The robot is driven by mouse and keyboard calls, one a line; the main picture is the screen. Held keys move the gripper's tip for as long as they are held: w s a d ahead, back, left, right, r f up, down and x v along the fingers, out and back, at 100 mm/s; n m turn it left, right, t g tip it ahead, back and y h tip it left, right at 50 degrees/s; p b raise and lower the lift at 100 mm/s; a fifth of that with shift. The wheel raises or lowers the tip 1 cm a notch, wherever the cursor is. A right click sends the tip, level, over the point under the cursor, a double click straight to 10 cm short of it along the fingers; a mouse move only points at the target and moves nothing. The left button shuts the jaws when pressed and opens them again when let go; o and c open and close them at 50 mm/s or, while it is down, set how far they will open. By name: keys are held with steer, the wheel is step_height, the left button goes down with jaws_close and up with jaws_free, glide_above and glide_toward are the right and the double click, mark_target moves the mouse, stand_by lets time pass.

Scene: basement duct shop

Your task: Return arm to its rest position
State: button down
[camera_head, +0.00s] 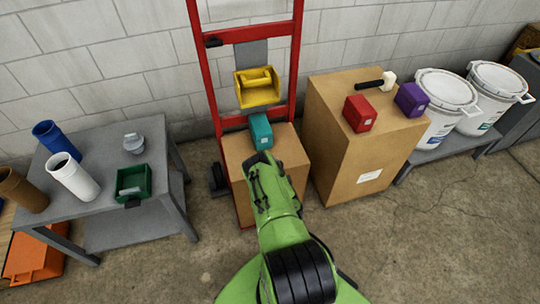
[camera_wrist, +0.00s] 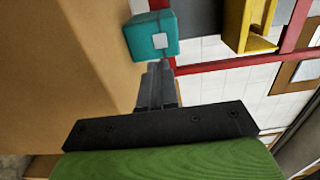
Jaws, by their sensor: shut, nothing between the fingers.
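My green arm reaches forward to the cardboard box (camera_head: 236,170) that stands at the red hand truck (camera_head: 203,70). My gripper (camera_wrist: 158,66) is shut and empty in the wrist view. Its fingertips point at the teal block (camera_wrist: 140,37), close to it; I cannot tell whether they touch. In the head view the teal block (camera_head: 260,131) rests on top of the cardboard box, just beyond the end of my arm. The arm hides part of the box, and the fingertips are hard to make out there.
A yellow bin (camera_head: 257,95) hangs on the hand truck above the block. A larger cardboard box (camera_head: 360,150) at right bears a red block (camera_head: 359,113), a purple block (camera_head: 411,99) and a mallet (camera_head: 378,82). A grey table (camera_head: 100,213) stands left. Floor at front right is clear.

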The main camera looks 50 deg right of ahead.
steer(key=shift+p+v, duration=0.35)
steer(key=shift+v, duration=1.25)
